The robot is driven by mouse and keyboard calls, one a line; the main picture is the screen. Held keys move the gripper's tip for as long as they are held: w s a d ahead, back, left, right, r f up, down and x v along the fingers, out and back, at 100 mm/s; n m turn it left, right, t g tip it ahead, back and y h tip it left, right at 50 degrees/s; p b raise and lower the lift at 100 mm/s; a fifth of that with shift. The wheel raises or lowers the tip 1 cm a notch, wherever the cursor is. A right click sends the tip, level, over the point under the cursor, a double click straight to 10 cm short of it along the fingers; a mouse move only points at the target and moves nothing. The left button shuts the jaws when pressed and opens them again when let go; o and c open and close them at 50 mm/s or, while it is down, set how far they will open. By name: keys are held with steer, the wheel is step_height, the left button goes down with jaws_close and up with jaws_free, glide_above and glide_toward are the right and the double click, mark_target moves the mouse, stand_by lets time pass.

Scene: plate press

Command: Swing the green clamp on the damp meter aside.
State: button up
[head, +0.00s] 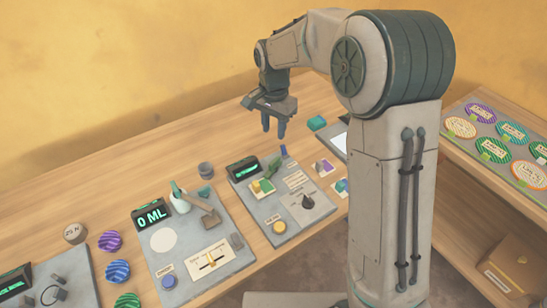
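My gripper (273,125) hangs pointing down above the back of the right grey instrument panel (270,222). Its two fingers are apart, with nothing seen between them. This panel has a dark display (243,171), a black knob (308,202) and a yellow button (279,228). A green and yellow block (262,186) sits on the panel. I cannot tell for sure which part is the clamp; the panel's lettering is too small to read.
A second grey panel (215,262) with a "0 ML" display (151,216) stands to the left, with a green-handled part (176,189). Striped discs (117,271) and a round weight (75,233) lie farther left. A tray of discs (471,108) is at right.

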mark_target(274, 162)
step_height(274, 162, down, 14)
steer(key=shift+r+p, duration=0.15)
steer(key=shift+p, duration=0.95)
jaws_close()
